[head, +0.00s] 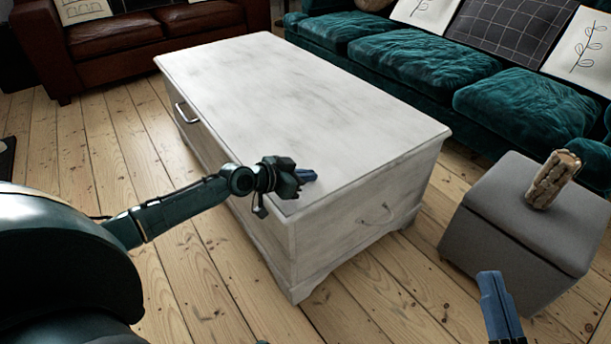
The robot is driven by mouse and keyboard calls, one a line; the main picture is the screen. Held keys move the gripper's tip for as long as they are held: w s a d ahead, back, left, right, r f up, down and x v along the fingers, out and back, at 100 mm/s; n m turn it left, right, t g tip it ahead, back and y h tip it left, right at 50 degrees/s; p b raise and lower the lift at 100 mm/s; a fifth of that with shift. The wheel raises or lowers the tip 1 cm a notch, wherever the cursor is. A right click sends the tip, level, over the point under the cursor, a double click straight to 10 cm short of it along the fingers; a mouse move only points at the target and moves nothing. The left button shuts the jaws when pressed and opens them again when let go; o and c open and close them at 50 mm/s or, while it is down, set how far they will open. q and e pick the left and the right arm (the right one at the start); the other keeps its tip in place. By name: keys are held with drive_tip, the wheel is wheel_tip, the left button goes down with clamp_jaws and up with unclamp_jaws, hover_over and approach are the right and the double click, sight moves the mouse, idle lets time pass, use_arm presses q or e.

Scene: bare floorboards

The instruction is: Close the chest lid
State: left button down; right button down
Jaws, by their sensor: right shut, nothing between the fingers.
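A whitewashed wooden chest (350,230) stands on the floor in the middle of the head view. Its flat lid (300,95) lies level over the body, and I see no clear gap under the edges that show. My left gripper (306,176) is at the near edge of the lid, its blue fingertips over the top; whether they touch it is unclear. The wrist hides a little of the lid edge. My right gripper (490,285) is shut and empty at the bottom right, apart from the chest.
A grey ottoman (505,235) with a wooden log-like object (552,178) on top stands right of the chest. A teal sofa (425,65) is behind, and a brown leather sofa (120,38) is at the back left. Bare floorboards (185,270) lie free in front.

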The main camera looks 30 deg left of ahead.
use_arm(q)
drive_tip(key=shift+s+d+f+g, duration=0.1)
drive_tip(key=shift+s+f+g, duration=0.1)
drive_tip(key=shift+f, duration=0.35)
drive_tip(key=shift+s+f+g, duration=0.1)
drive_tip(key=shift+s+f, duration=0.1)
drive_tip(key=shift+f, duration=0.35)
use_arm(e)
drive_tip(key=shift+f, duration=0.1)
use_arm(q)
drive_tip(key=shift+r+p, duration=0.55)
drive_tip(key=r+p, duration=0.4)
drive_tip(key=r, duration=0.1)
drive_tip(key=shift+w+r, duration=0.1)
drive_tip(key=shift+w, duration=0.25)
drive_tip(key=s+a, duration=0.1)
drive_tip(key=s, duration=0.1)
drive_tip(key=s+a+r+p, duration=0.1)
drive_tip(key=s, duration=0.2)
drive_tip(key=s+a, duration=0.2)
drive_tip(key=shift+s+r+p, duration=0.15)
drive_tip(key=shift+r+p, duration=0.15)
drive_tip(key=shift+r, duration=0.1)
drive_tip(key=shift+s+a+r, duration=0.25)
drive_tip(key=shift+s+a, duration=0.05)
drive_tip(key=shift+s, duration=0.3)
use_arm(e)
drive_tip(key=shift+s+n+g+h, duration=0.4)
drive_tip(key=shift+n+h, duration=0.2)
